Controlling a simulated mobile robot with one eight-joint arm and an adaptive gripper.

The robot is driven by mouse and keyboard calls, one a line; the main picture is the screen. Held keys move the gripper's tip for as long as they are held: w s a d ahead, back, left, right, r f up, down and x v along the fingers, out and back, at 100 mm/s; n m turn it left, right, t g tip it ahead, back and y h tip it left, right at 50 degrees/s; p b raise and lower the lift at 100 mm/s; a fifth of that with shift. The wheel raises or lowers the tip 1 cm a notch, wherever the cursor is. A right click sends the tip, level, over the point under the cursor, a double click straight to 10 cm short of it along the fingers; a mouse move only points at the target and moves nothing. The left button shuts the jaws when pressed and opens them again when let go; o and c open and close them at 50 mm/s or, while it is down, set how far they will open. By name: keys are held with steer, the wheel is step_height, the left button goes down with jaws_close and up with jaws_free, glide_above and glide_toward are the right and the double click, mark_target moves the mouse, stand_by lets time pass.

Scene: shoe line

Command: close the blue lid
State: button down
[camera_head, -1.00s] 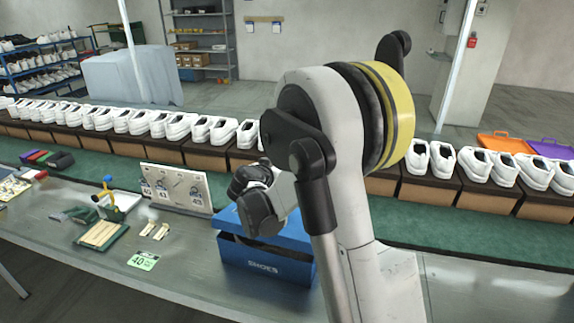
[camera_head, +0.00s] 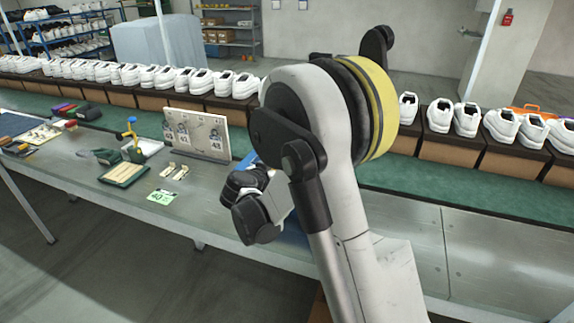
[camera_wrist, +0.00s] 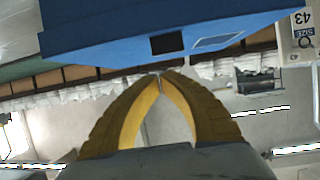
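The blue shoe box with its lid is mostly hidden behind my arm in the head view; a blue strip (camera_head: 246,163) shows beside my wrist. In the wrist view a large blue surface (camera_wrist: 110,28), with a dark square opening and a pale outlined patch, fills the top. I cannot tell whether it is lid or box wall, nor how far open the lid is. My gripper (camera_wrist: 160,78) has yellow fingers with their tips together, empty, close to the blue edge; contact is unclear. The fingers are hidden in the head view.
A size-card board (camera_head: 200,135) stands just left of the box area. A green tray (camera_head: 123,174), a green card (camera_head: 161,196) and small parts lie further left on the grey table (camera_head: 130,205). White shoes (camera_head: 180,78) line the back on brown boxes.

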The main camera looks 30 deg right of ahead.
steer(key=shift+s+a+f+b, duration=0.15)
steer(key=shift+f+b, duration=0.3)
steer(key=shift+f, duration=0.4)
steer(key=shift+a+f+b, duration=0.1)
steer(key=shift+f+b, duration=0.3)
steer(key=shift+f, duration=0.45)
